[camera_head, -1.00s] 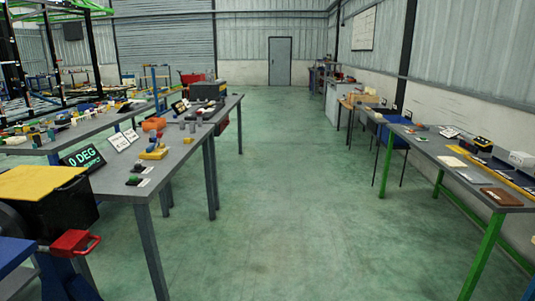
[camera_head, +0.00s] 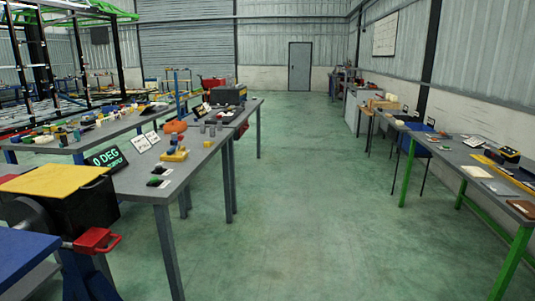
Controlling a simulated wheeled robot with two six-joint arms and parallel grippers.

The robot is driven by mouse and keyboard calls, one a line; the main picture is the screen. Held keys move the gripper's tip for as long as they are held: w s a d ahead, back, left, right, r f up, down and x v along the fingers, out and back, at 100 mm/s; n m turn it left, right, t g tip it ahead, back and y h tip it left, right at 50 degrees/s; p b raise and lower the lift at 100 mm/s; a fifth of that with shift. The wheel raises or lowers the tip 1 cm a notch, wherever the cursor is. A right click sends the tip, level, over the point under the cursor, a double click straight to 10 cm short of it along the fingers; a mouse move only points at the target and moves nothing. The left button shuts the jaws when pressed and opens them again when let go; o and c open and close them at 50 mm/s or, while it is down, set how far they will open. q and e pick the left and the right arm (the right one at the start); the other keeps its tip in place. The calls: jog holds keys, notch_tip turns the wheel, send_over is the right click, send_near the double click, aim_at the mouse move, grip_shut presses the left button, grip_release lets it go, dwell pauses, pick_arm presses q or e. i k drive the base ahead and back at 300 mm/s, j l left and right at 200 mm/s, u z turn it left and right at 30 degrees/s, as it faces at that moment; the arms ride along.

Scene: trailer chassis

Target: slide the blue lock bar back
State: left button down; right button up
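I cannot make out a blue lock bar in the head view. At the left stands a grey table (camera_head: 208,172) with small parts on it. A yellow block (camera_head: 174,155) with a blue and a red piece on top sits near its front edge. A dark display (camera_head: 106,158) with green text reading "0 DEG" stands at its left end. Neither of my grippers is in view.
A black box with a yellow top (camera_head: 55,180) and a red handle (camera_head: 97,240) stands at the near left, beside a blue surface (camera_head: 22,252). A green-legged table (camera_head: 470,160) runs along the right. The green floor (camera_head: 300,210) between is clear.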

aim_at(172, 150)
jog(key=i+l+u, duration=0.15)
jog(key=i, duration=0.55)
jog(key=i+l+u, duration=0.2)
jog(key=i+l, duration=0.2)
jog(key=i, duration=0.3)
jog(key=i+l+u, duration=0.15)
jog(key=i+l, duration=0.25)
jog(key=i, duration=0.25)
jog(key=i+l+u, duration=0.15)
jog(key=i+l, duration=0.35)
jog(key=i, duration=0.15)
